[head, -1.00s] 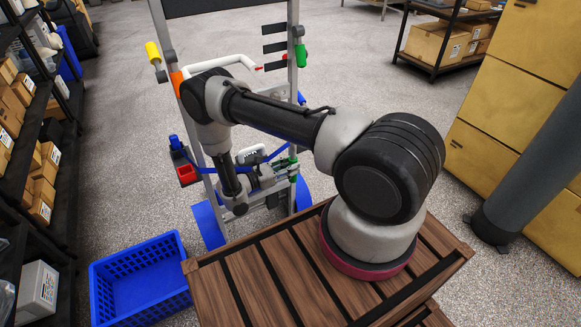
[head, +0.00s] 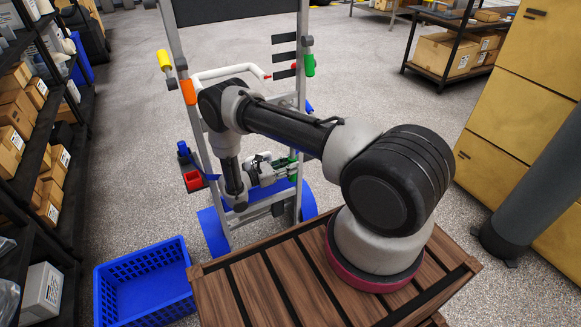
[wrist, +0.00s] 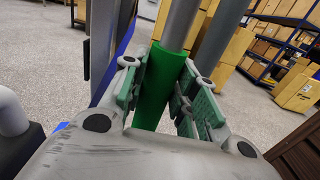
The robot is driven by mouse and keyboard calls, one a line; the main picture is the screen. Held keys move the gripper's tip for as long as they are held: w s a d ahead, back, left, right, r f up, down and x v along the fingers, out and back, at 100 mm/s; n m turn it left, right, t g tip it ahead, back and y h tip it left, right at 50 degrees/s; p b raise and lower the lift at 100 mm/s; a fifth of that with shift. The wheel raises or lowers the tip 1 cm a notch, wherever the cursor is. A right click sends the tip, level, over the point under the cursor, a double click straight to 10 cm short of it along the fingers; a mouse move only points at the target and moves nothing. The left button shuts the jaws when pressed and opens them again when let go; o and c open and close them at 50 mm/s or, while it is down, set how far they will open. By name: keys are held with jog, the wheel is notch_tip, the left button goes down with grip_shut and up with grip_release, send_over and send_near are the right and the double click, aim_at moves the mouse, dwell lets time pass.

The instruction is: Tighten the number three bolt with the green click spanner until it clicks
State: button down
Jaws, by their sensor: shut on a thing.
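In the wrist view my gripper (wrist: 165,88) has its green-padded fingers closed on both sides of the green handle (wrist: 157,100) of the green click spanner. A grey shaft (wrist: 181,22) runs up from the handle and out of the picture; its head is not in sight. In the head view my gripper (head: 287,165) is low in front of the metal upright frame, near its right rail. The spanner is too small and covered there to make out. I cannot make out the number three bolt or any bolt number in either view.
A blue crate (head: 145,283) stands on the floor at left. Shelves (head: 75,130) and yellow cabinets (head: 510,110) flank open floor.

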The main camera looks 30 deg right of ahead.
jog(key=shift+w, duration=1.55)
jog(key=shift+a, duration=0.15)
jog(key=a+r+y, duration=0.3)
jog(key=a+y, duration=0.1)
jog(key=a, duration=0.3)
jog(key=a+r+y, duration=0.3)
jog(key=a+y, duration=0.1)
jog(key=a, duration=0.2)
jog(key=shift+s+a, duration=0.2)
jog(key=shift+a, duration=0.2)
dwell(2.7)
